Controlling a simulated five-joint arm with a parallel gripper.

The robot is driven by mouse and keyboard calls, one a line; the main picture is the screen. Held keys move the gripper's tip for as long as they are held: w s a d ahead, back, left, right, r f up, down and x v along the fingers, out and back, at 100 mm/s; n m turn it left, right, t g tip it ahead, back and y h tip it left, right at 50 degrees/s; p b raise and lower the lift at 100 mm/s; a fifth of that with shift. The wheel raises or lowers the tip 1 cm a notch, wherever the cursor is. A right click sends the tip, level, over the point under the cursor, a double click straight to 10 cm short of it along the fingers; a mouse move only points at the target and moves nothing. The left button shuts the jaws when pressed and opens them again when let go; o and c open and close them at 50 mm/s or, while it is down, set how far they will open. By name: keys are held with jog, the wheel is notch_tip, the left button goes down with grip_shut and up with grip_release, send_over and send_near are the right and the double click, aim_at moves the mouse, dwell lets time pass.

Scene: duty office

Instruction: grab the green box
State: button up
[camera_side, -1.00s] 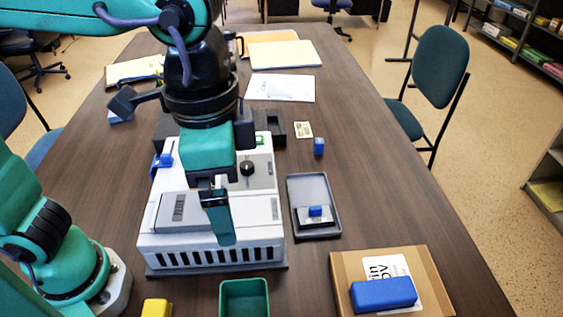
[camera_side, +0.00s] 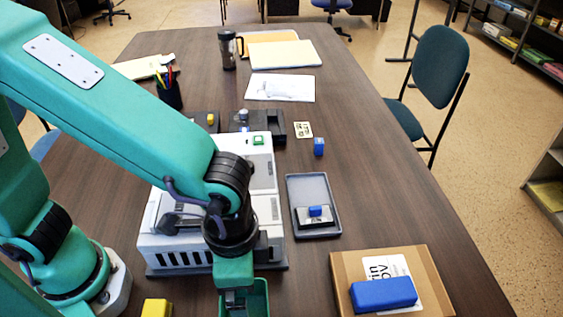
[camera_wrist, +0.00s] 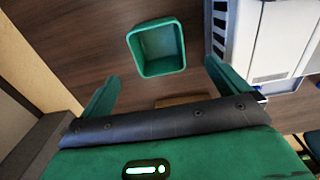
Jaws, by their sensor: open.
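The green box (camera_side: 262,296) is an open-topped bin at the front edge of the side view, in front of the white machine. My gripper (camera_side: 236,303) is over it there and hides its left part. In the wrist view the green box (camera_wrist: 158,71) stands on the dark table, upright and empty. My gripper (camera_wrist: 162,76) is open there, with one green finger on each side of the picture. The box lies ahead, between the line of the two fingers and apart from both.
The white machine (camera_side: 165,238) stands just behind the box. A yellow block (camera_side: 157,308) is to the left. A grey tray (camera_side: 327,192) and a cardboard box (camera_side: 435,283) with a blue block (camera_side: 384,294) are to the right. Bare table lies between.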

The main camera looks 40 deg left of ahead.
notch_tip(320, 180, down, 4)
jog(key=shift+f, duration=0.2)
jog(key=shift+f, duration=0.1)
jog(key=shift+f, duration=1.15)
jog(key=shift+s+f, duration=0.1)
jog(key=shift+f, duration=2.5)
jog(key=shift+d, duration=0.1)
jog(key=c, duration=1.1)
jog(key=shift+c, duration=0.2)
jog(key=shift+r, duration=0.15)
